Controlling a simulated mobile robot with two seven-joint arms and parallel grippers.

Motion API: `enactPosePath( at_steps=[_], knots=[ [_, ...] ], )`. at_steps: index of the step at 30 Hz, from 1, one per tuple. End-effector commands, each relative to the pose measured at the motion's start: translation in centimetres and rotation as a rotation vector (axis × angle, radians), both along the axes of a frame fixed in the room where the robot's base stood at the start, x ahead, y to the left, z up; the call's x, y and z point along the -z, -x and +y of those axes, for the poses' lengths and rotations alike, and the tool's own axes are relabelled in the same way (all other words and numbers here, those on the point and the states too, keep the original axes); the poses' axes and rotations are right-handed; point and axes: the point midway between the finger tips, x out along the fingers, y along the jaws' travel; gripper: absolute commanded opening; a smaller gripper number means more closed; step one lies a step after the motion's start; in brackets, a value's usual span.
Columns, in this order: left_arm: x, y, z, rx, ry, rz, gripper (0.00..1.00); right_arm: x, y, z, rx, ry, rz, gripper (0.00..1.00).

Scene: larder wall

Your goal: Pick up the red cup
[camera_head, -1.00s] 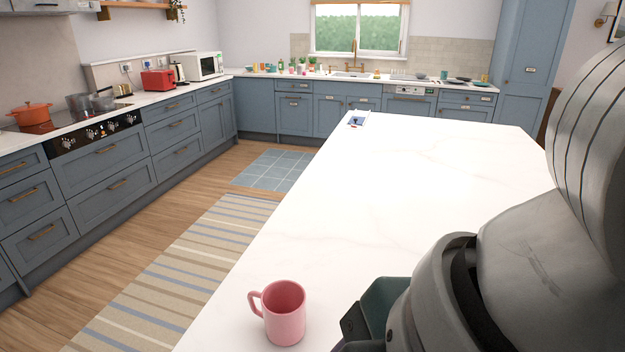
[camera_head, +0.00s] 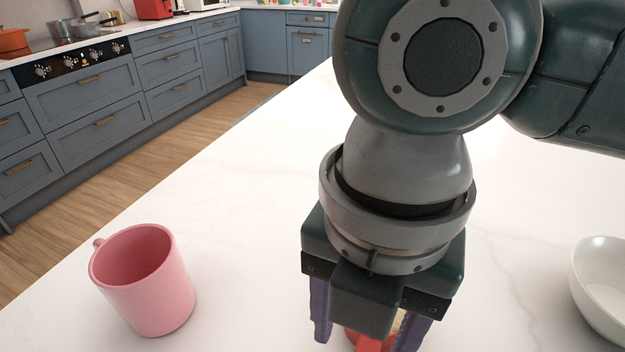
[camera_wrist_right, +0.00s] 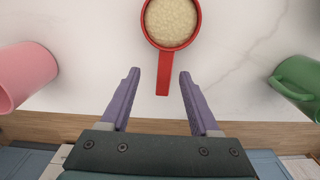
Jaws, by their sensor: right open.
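The red cup (camera_wrist_right: 168,44) is seen from above in the right wrist view, filled with something pale and grainy. Its straight red handle points toward my right gripper (camera_wrist_right: 159,75). The gripper's two purple fingers are apart, one on each side of the handle's line, and nothing is clamped between them. In the head view the right gripper (camera_head: 367,325) points down at the counter and hides most of the red cup (camera_head: 368,344); only a bit of red shows between the fingers. Whether the fingers are level with the handle I cannot tell. My left gripper is out of view.
A pink mug (camera_head: 150,290) stands left of the gripper on the white counter (camera_head: 240,200). A white bowl (camera_head: 598,300) is at the right edge. A green mug (camera_wrist_right: 296,85) is on the right in the wrist view. The counter's near edge runs below the cup.

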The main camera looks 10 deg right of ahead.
Motion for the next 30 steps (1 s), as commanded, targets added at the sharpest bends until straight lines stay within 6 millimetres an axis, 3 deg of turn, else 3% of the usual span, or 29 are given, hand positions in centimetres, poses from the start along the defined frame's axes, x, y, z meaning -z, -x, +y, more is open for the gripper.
enactPosePath(
  at_steps=[9, 18, 30],
  knots=[
    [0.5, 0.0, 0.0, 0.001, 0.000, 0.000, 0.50, 4.6, 0.5, -0.6, 0.001, 0.000, 0.003, 0.62],
    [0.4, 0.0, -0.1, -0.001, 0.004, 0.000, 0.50, 5.2, 0.5, -0.6, 0.000, 0.000, -0.001, 0.62],
    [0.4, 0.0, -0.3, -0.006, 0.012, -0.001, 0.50, 5.1, 0.5, -0.6, 0.000, 0.000, -0.001, 0.19]
  ],
)
